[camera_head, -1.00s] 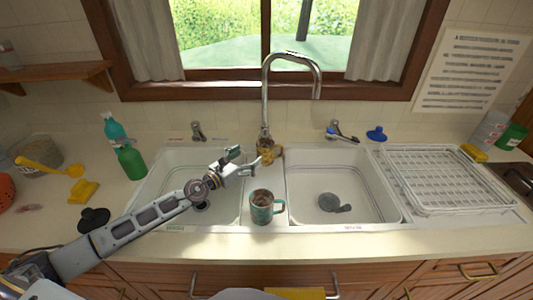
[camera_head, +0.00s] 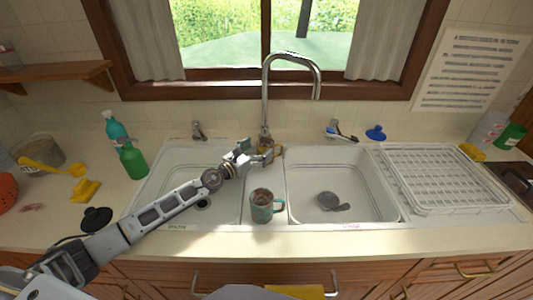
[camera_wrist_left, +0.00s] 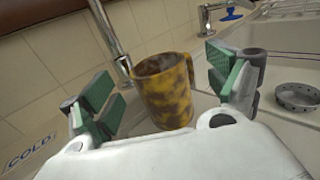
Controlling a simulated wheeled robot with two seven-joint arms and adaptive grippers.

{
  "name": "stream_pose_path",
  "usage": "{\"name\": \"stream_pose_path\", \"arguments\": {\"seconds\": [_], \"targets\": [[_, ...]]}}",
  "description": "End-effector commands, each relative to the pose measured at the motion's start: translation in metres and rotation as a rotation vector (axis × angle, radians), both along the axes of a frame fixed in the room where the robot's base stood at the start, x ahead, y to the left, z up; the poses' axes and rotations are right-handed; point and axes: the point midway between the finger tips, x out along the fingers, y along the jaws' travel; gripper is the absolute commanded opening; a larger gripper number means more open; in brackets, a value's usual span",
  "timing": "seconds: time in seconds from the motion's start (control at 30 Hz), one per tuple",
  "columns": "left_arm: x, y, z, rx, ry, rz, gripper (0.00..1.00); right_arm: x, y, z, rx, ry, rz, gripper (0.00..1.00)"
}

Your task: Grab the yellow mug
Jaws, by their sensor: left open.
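The yellow mug (camera_wrist_left: 165,95), mottled with brown, stands upright at the base of the faucet behind the sink divider. In the head view the yellow mug (camera_head: 277,149) is mostly hidden by my left gripper (camera_head: 258,154). In the left wrist view my left gripper (camera_wrist_left: 165,88) is open, its green-padded fingers on either side of the mug. There is a visible gap between each finger and the mug in that view. My right gripper does not show.
The tall faucet (camera_head: 266,100) rises right behind the yellow mug. Green bottles (camera_head: 132,162) stand left of the basins. A white dish rack (camera_head: 440,180) is at the right.

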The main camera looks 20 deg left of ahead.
Motion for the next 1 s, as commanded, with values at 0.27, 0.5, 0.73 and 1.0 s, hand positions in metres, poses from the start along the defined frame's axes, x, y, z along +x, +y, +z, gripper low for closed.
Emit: {"name": "stream_pose_path", "arguments": {"seconds": [0.27, 0.5, 0.73, 1.0], "targets": [[0.001, 0.000, 0.000, 0.000, 0.000, 0.000, 0.89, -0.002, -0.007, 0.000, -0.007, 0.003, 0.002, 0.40], [0.012, -0.004, 0.001, 0.000, -0.001, 0.000, 0.89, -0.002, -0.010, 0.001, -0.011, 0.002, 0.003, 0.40], [0.031, -0.010, 0.001, -0.002, -0.001, 0.000, 0.89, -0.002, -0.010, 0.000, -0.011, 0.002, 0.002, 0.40], [0.047, -0.018, 0.001, 0.000, -0.001, -0.001, 0.89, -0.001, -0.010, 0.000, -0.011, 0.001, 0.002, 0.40]]}}
